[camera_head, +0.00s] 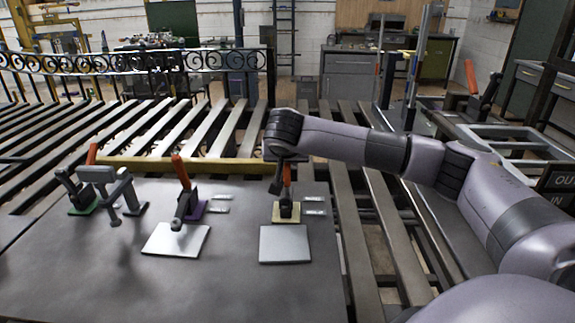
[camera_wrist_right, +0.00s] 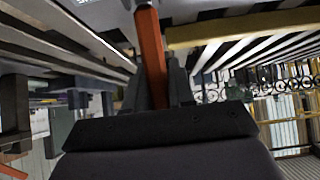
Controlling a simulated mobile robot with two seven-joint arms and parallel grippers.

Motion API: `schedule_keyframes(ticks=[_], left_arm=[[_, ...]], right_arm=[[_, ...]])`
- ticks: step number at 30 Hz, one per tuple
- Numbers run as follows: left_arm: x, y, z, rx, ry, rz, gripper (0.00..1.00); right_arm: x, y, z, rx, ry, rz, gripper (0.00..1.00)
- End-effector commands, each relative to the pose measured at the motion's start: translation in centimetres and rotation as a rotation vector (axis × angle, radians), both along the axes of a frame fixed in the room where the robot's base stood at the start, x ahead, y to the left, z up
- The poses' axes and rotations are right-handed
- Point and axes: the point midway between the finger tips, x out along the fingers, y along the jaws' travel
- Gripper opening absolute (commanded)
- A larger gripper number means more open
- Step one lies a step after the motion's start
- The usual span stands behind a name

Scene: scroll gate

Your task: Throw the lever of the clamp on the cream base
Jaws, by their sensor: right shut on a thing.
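The clamp on the cream base (camera_head: 286,213) stands on the dark table at the right, behind a pale square plate (camera_head: 285,246). Its orange lever (camera_head: 287,174) points up, close to upright. My right gripper (camera_head: 286,166) comes in from the right above the clamp and is shut on this lever. In the right wrist view the orange lever (camera_wrist_right: 151,55) runs between the dark fingers, and its lower end is hidden by the gripper. The fingertips are partly hidden in the head view. My left gripper is not in view.
A clamp on a purple base (camera_head: 190,208) with an orange lever stands to the left, behind another pale plate (camera_head: 176,240). Further left are a clamp on a green base (camera_head: 82,208) and a grey fixture (camera_head: 100,175). The table front (camera_head: 180,290) is clear.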

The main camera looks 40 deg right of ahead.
Motion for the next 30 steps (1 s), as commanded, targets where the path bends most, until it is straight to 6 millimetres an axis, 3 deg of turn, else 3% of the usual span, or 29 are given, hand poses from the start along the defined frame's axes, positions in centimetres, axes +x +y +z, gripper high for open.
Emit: schedule_keyframes(ticks=[1,9,27,28,30], left_arm=[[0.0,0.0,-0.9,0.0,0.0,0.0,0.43],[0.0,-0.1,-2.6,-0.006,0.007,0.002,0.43],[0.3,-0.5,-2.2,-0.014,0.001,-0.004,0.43],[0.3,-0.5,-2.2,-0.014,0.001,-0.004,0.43],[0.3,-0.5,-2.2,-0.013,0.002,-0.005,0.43]], right_arm=[[-0.2,0.2,-0.2,-0.022,-0.029,0.002,0.0],[-0.9,0.8,0.5,-0.103,-0.127,-0.001,0.0],[-1.2,1.0,0.9,-0.132,-0.161,-0.002,0.0],[-1.2,1.0,1.0,-0.132,-0.161,-0.002,0.27],[-1.2,1.0,0.9,-0.132,-0.161,-0.002,0.45]])
